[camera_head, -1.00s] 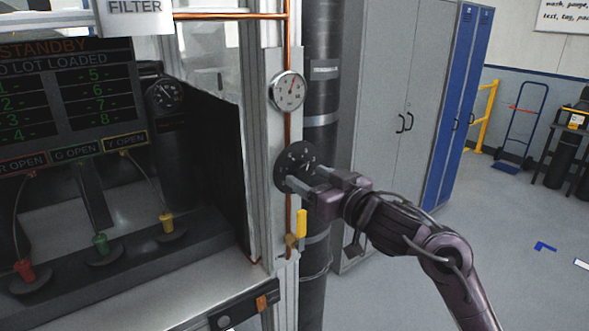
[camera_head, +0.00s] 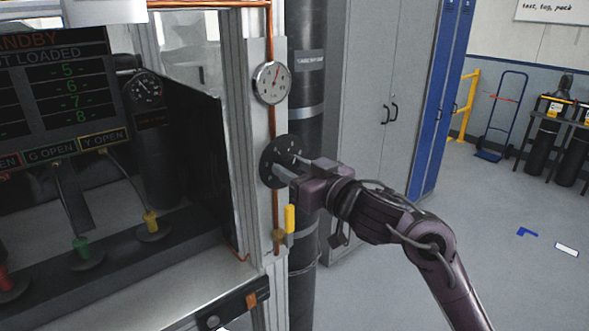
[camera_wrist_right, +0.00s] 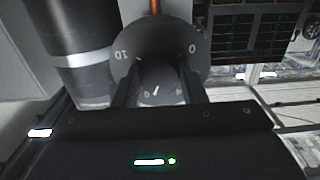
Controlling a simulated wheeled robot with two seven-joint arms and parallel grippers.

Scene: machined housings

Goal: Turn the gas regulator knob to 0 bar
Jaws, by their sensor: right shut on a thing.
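The gas regulator has a round dark dial plate (camera_head: 270,161) on a grey upright panel, below a white pressure gauge (camera_head: 271,82) with a red needle. My right gripper (camera_head: 285,170) is at the dial, shut on the regulator knob. In the right wrist view the two fingers sit on either side of the knob (camera_wrist_right: 161,90), which carries a white mark. On the dial plate (camera_wrist_right: 134,67) the numbers 10 at the left and 0 at the right show; the fingers and palm hide its lower part. My left gripper is not in view.
A yellow-handled valve (camera_head: 289,219) is on the copper pipe just below the dial. A dark cylinder (camera_head: 306,120) stands right behind the panel, with grey lockers (camera_head: 370,110) beyond. A bench with coloured connectors (camera_head: 150,222) is at the left. Open floor lies at the right.

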